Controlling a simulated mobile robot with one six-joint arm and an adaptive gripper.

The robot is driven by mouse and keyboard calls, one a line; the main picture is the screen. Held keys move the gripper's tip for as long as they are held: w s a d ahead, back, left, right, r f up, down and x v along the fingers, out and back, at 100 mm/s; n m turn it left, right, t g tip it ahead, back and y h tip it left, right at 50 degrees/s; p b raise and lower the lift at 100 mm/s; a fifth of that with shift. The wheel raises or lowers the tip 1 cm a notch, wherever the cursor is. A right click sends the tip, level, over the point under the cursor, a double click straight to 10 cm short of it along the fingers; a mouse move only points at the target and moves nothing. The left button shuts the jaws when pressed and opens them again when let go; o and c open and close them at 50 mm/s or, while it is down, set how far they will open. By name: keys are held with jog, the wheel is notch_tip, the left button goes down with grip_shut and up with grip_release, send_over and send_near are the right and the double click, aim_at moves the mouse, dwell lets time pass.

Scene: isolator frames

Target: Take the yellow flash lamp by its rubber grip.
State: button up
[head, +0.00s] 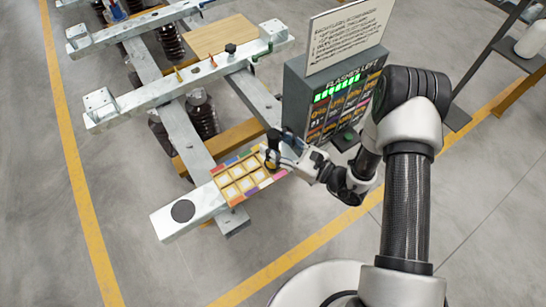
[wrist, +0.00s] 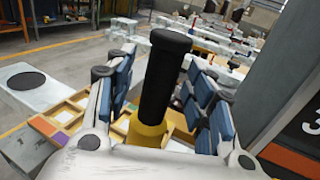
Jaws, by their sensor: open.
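The yellow flash lamp (wrist: 147,134) stands upright between my fingers in the wrist view. Its black rubber grip (wrist: 166,75) is a tall cylinder rising from the yellow part. My gripper (wrist: 162,92) is open, with one blue-padded finger on each side of the grip. Gaps show between the pads and the grip on both sides. In the head view my gripper (head: 280,153) is at the right end of a compartmented tray, and the lamp (head: 271,158) is small and partly hidden by it. The lamp's lower end is hidden in the wrist view.
The tray (head: 238,199) with light compartments and coloured edges lies on a grey beam (head: 163,223) bearing a black disc (head: 183,211). A grey cabinet (head: 296,95) labelled "FLASHES LEFT" stands close behind and right of my gripper. Metal frames with insulators fill the back left.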

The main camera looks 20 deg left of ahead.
jog(key=shift+w+a, duration=0.15)
jog(key=shift+a, duration=0.25)
grip_shut()
dwell(0.4)
dwell(0.5)
jog(key=shift+r, duration=0.15)
